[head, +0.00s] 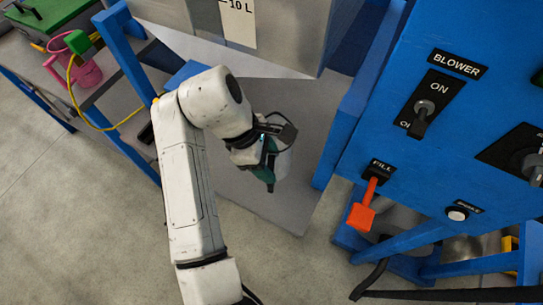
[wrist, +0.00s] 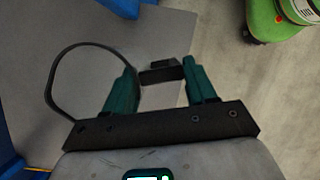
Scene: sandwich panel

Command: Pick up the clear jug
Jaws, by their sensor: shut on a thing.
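The clear jug (head: 285,163) shows in the head view as a faint see-through shape beside my gripper (head: 268,172), above the grey shelf. My arm and the gripper body cover part of it. In the wrist view my gripper (wrist: 162,82) has its two teal fingers either side of a black handle (wrist: 162,73), shut on it. A thin dark curved outline, seemingly the rim of the clear jug (wrist: 92,44), runs to the left of the handle. The jug's lower part is hard to make out.
A metal tank (head: 285,35) marked 10 L hangs above. A blue control panel (head: 410,150) with an orange fill lever (head: 363,207) stands at the right. A pink jug (head: 88,72) and green box (head: 45,20) are at the far left. Blue frame posts flank the grey shelf (head: 265,215).

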